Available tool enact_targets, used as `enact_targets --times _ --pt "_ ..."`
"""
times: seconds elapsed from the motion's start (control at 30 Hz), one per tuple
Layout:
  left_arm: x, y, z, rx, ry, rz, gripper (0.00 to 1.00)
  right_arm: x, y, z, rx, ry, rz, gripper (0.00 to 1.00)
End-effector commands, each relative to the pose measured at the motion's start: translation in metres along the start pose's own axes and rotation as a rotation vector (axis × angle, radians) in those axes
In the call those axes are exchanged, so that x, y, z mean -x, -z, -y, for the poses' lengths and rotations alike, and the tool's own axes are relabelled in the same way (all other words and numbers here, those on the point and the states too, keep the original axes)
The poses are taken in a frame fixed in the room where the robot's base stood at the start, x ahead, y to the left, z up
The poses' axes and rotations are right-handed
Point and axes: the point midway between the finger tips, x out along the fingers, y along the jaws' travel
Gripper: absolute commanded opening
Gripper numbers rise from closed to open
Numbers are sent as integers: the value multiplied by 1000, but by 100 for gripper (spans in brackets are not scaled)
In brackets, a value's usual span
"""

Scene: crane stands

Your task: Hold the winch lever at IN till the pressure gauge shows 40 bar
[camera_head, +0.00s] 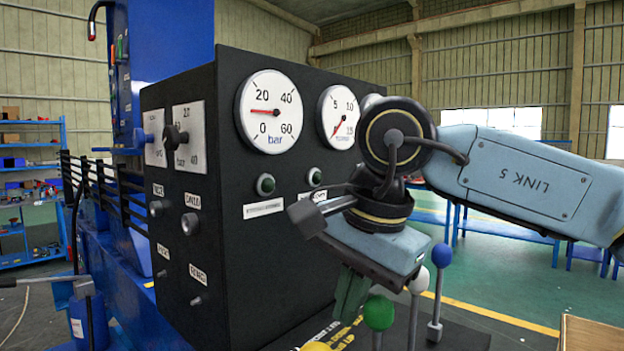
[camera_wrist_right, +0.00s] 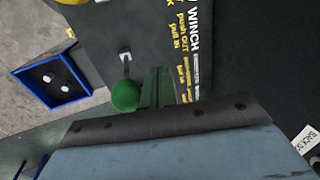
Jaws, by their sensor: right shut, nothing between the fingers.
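The pressure gauge (camera_head: 270,112) marked bar is on the black panel; its red needle points left, between 0 and 20, at roughly 10. A lever with a green ball knob (camera_head: 378,312) stands below my right gripper (camera_head: 349,298). In the right wrist view, the green knob (camera_wrist_right: 126,96) is close beside the shut green fingers (camera_wrist_right: 158,90). The label WINCH, with "push OUT" and "pull IN", is beside them. The fingers hold nothing; whether they touch the knob or lever I cannot tell. My left gripper is out of view.
A white-knobbed lever (camera_head: 419,280) and a blue-knobbed lever (camera_head: 441,256) stand to the right of the green one. A yellow knob (camera_head: 316,346) shows at the bottom edge. A second gauge (camera_head: 338,116) is partly behind my arm. A blue-rimmed box (camera_wrist_right: 52,78) is on the floor.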

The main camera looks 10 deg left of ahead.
Motion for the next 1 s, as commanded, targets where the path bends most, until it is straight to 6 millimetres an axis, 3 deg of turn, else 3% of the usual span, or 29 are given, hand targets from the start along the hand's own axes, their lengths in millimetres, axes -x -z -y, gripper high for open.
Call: enact_targets --times 0.53,1.0 --pt "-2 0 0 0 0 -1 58 0 0 -2 0 1 0 0" --pt "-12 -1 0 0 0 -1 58 5 0 -22 1 0 1 0"
